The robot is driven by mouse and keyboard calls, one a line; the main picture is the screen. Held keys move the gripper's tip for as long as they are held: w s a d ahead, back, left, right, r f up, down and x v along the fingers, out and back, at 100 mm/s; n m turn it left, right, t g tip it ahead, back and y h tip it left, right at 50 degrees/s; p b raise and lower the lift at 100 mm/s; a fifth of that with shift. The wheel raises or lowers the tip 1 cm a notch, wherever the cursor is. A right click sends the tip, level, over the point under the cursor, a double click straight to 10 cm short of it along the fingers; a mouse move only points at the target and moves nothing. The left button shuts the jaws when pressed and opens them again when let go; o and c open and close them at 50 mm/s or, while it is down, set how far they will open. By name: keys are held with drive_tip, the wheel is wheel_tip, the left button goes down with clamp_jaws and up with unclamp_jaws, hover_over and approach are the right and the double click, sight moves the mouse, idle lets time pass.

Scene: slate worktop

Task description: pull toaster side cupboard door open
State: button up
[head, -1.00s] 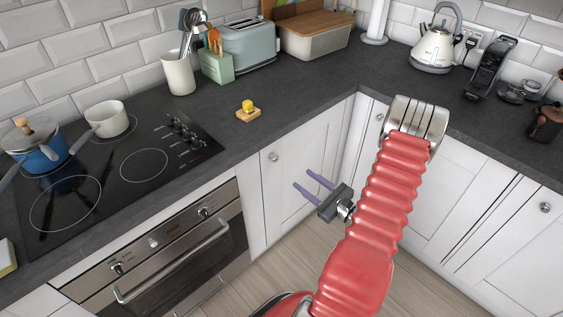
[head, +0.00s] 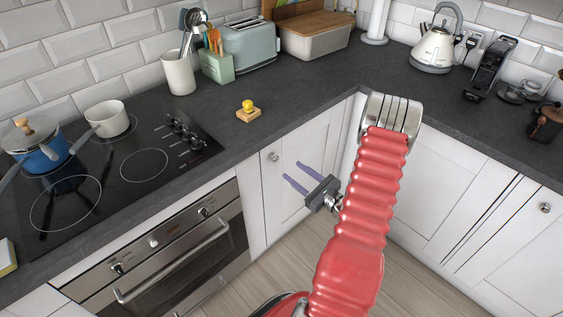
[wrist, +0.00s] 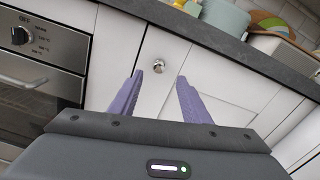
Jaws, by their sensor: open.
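The toaster (head: 249,44) stands at the back of the worktop, and it shows at the top of the wrist view (wrist: 222,16). Below that stretch of worktop is a white cupboard door (head: 291,178), closed, with a round metal knob (head: 273,157) near its upper left corner. In the wrist view the knob (wrist: 159,66) sits above and between my fingertips. My gripper (head: 295,174) is open, with two purple fingers pointing at the door just right of and below the knob. The fingers (wrist: 158,80) hold nothing, and the knob looks apart from them.
The oven (head: 175,253) with its long handle is left of the door. White cupboards (head: 460,205) with knobs stand to the right, meeting at the inner corner. The worktop edge (head: 250,149) overhangs the door. A yellow-topped wooden block (head: 248,110) lies on the worktop above.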

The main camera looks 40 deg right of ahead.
sight(277, 158)
drive_tip(key=w, duration=0.8)
drive_tip(key=shift+w+a, duration=0.1)
drive_tip(key=shift+a, duration=0.05)
drive_tip(key=shift+c, duration=0.5)
clamp_jaws()
